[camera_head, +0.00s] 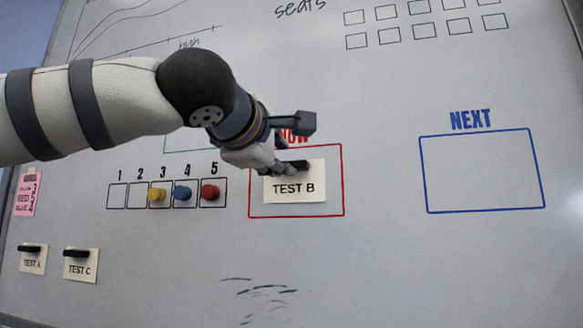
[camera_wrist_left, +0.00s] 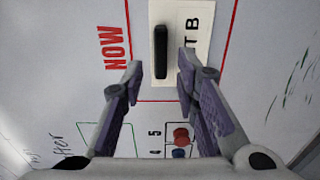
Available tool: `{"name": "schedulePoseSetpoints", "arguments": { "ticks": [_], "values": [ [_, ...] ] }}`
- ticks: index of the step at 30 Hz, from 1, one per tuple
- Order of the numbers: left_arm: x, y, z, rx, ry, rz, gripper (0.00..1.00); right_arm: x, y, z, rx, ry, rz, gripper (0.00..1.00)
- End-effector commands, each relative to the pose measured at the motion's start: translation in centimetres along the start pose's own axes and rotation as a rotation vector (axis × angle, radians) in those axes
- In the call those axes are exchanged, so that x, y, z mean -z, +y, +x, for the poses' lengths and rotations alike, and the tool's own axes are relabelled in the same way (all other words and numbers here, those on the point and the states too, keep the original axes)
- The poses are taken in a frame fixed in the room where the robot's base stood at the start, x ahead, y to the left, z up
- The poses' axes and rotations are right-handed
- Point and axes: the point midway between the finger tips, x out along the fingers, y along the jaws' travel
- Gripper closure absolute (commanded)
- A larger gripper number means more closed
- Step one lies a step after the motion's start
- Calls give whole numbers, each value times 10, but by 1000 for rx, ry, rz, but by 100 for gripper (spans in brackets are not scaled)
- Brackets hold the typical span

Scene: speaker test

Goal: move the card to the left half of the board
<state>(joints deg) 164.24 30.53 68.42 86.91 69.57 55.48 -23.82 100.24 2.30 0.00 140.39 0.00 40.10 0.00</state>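The card reading "TEST B" (camera_head: 296,189) is on the whiteboard inside the red box (camera_head: 344,180) under the word NOW. A black bar-shaped handle (camera_wrist_left: 161,52) sits on the card's upper part. My left gripper (camera_head: 284,167) is at the card's upper left, by the handle, and hides part of the card's top edge and of the word NOW. In the left wrist view its fingers (camera_wrist_left: 161,80) are apart, with the handle just beyond the gap between the tips. I cannot tell whether they touch the card. My right gripper is not in view.
A row of numbered boxes with yellow (camera_head: 157,194), blue (camera_head: 182,193) and red (camera_head: 210,191) magnets lies left of the red box. Cards TEST A (camera_head: 32,262) and TEST C (camera_head: 80,267) hang lower left. The blue NEXT box (camera_head: 482,172) at right is empty.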

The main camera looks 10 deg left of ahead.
Motion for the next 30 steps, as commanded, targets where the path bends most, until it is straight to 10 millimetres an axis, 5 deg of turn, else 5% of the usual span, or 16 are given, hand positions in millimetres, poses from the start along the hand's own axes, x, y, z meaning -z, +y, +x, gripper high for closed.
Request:
{"name": "schedulePoseSetpoints", "arguments": {
  "ticks": [9,19,26,30],
  "values": [
    [0,0,42,0,1,1,72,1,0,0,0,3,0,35],
    [0,0,47,0,1,2,72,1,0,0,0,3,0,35],
    [0,0,46,0,1,2,98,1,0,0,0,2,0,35],
    [0,1,46,-2,1,2,100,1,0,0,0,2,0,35]
  ]
}}
